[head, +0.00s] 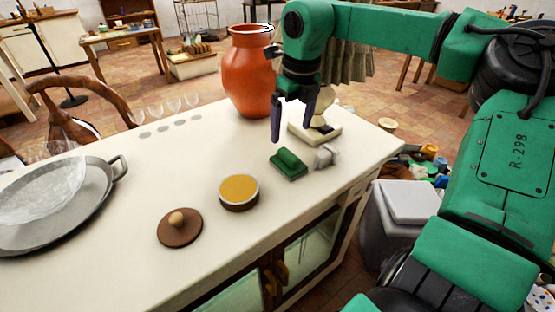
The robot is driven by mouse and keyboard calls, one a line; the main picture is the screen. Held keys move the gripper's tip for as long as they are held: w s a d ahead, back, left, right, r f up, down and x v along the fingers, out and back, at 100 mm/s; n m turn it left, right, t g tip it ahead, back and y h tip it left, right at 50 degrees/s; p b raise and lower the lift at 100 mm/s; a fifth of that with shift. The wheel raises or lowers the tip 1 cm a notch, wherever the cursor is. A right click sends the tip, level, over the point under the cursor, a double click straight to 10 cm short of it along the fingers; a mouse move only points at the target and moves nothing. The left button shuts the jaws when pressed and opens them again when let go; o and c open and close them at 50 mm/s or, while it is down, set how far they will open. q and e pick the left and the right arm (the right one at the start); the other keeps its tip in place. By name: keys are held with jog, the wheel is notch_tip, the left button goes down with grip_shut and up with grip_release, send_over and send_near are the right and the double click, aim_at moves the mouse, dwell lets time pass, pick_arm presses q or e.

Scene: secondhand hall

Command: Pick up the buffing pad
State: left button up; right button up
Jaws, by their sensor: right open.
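A small green block with a raised, rounded top (288,164), which looks like the buffing pad, lies on the cream cabinet top (330,185) near its right part. My right gripper (292,126) comes in from the upper right and points down. Its two dark fingers are apart with nothing between them. The fingertips appear above and slightly behind the green pad, not touching it. My left gripper is not in view.
A crumpled grey-white item (326,156) lies close to the pad's right. A round tin with yellow contents (239,190) and a brown knobbed lid (180,228) are in front. An orange vase (249,75) and a lamp base (316,131) stand behind. A metal tray (105,195) is left.

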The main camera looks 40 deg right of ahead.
aim_at(289, 154)
jog(key=f, duration=0.3)
jog(key=shift+s+f, duration=0.3)
jog(key=shift+s, duration=0.05)
jog(key=f, duration=0.2)
jog(key=w+f+p, duration=0.1)
jog(key=f, duration=0.2)
jog(key=shift+a+f+p, duration=0.1)
jog(key=shift+f+p, duration=0.2)
jog(key=shift+f, duration=0.05)
jog(key=shift+w+f, duration=0.1)
jog(key=shift+f, duration=0.25)
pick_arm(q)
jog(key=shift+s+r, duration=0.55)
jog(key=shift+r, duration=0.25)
pick_arm(e)
jog(key=c, duration=1.5)
